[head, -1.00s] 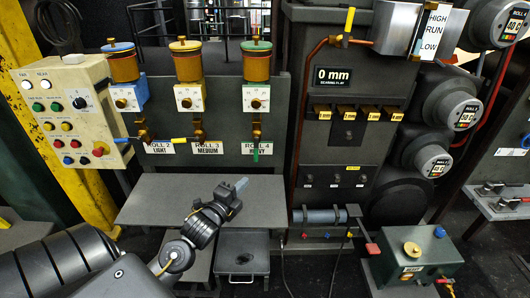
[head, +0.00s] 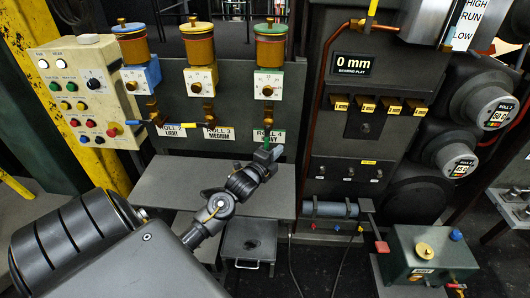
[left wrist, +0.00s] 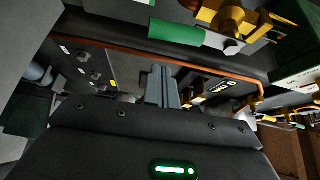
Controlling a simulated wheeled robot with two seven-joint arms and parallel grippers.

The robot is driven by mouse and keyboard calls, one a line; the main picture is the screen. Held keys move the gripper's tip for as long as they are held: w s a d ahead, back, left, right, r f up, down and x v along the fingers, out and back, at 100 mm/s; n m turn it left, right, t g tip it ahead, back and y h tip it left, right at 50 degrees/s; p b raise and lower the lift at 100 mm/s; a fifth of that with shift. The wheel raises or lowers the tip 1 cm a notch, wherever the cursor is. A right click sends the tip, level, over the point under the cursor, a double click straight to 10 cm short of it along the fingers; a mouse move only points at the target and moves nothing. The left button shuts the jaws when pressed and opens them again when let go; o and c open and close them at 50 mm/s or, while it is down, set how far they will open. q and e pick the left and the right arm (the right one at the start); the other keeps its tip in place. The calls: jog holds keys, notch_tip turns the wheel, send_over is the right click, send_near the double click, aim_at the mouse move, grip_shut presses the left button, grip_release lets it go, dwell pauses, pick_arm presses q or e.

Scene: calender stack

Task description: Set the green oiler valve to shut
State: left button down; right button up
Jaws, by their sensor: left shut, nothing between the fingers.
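The green oiler (head: 269,48) is the rightmost of three, above the ROLL 4 HEAVY label (head: 275,140). Its brass valve (head: 268,111) has a green handle (head: 267,134) hanging downward in the head view. In the left wrist view the green handle (left wrist: 176,32) and brass valve body (left wrist: 232,15) are at the top. My left gripper (head: 267,154) is shut and empty, just below the handle and overlapping the label's lower part. In the left wrist view its fingers (left wrist: 163,88) are together; a gap to the handle shows. My right gripper is out of view.
The yellow handle (head: 178,126) and blue handle (head: 138,123) of the neighbouring oilers point sideways. A grey shelf (head: 170,186) lies below the labels. A copper pipe (head: 313,100) and a dark cabinet (head: 345,120) stand right of the green oiler.

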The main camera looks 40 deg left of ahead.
pick_arm(q)
jog(key=shift+s+a+f+p, duration=0.15)
jog(key=shift+s+a, duration=0.05)
jog(key=shift+a, duration=0.35)
jog(key=shift+s+a+f+p, duration=0.1)
jog(key=shift+s+a+p, duration=0.1)
jog(key=shift+a, duration=0.4)
jog(key=shift+s+a+f+p, duration=0.1)
jog(key=shift+s+a+f, duration=0.1)
jog(key=shift+a, duration=0.35)
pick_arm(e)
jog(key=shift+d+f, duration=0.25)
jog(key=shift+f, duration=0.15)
pick_arm(q)
jog(key=shift+r, duration=0.1)
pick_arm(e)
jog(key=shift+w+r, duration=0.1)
